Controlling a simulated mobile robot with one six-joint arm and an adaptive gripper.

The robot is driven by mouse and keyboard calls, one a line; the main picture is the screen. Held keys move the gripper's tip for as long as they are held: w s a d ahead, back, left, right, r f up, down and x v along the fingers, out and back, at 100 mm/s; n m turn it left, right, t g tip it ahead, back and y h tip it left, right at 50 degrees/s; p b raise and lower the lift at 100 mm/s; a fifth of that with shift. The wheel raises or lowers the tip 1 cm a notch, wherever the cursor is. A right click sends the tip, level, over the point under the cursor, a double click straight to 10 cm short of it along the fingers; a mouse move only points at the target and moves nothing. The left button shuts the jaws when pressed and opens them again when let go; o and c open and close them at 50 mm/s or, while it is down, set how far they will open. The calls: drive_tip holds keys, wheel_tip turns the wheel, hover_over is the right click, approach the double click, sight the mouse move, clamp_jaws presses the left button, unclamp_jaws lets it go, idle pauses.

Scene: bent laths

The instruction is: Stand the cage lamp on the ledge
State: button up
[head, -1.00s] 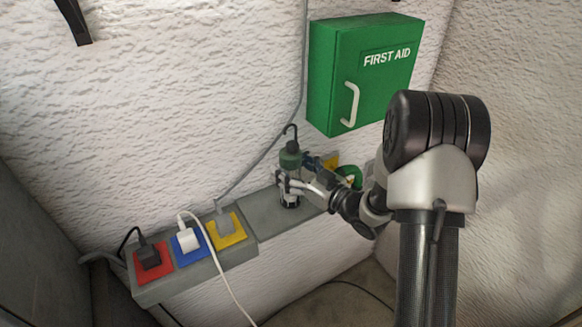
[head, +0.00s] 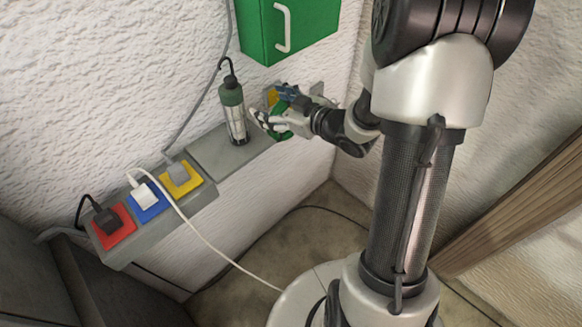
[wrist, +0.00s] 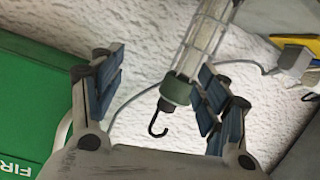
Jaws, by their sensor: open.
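The cage lamp (head: 234,112) stands about upright on the grey ledge (head: 213,158) by the white wall. It has a dark green upper body, a caged clear middle and a black hook on top. Its base appears to rest on the ledge. My gripper (head: 268,107) is open and empty just right of the lamp, with a small gap seen between them. In the wrist view the lamp (wrist: 205,38) shows beyond my open jaws (wrist: 163,72), its hook hanging between them in the picture. The lamp's foot is outside that view.
Left of the lamp, plugs sit on red (head: 113,229), blue (head: 150,205) and yellow (head: 182,180) sockets, with a white cable (head: 205,240) trailing down. A green first aid box (head: 290,25) hangs above my gripper. A green round thing (head: 281,127) is partly hidden behind it.

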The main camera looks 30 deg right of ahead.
drive_tip(key=s+d+r+m+g+h, duration=0.2)
drive_tip(key=s+r+m+g+h, duration=0.15)
drive_tip(key=s+r+h, duration=0.4)
drive_tip(key=s+a+m+g+y, duration=0.1)
drive_tip(key=s+a, duration=0.4)
drive_tip(key=s, duration=0.6)
drive_tip(key=s+a+r+m+g+y, duration=0.1)
drive_tip(key=s+a+g, duration=0.3)
drive_tip(key=s, duration=0.7)
drive_tip(key=shift+s+a+m+g, duration=0.15)
drive_tip(key=shift+a+m+g, duration=0.2)
drive_tip(key=shift+a+m, duration=0.25)
drive_tip(key=shift+f+b, duration=0.85)
drive_tip(key=shift+b, duration=0.05)
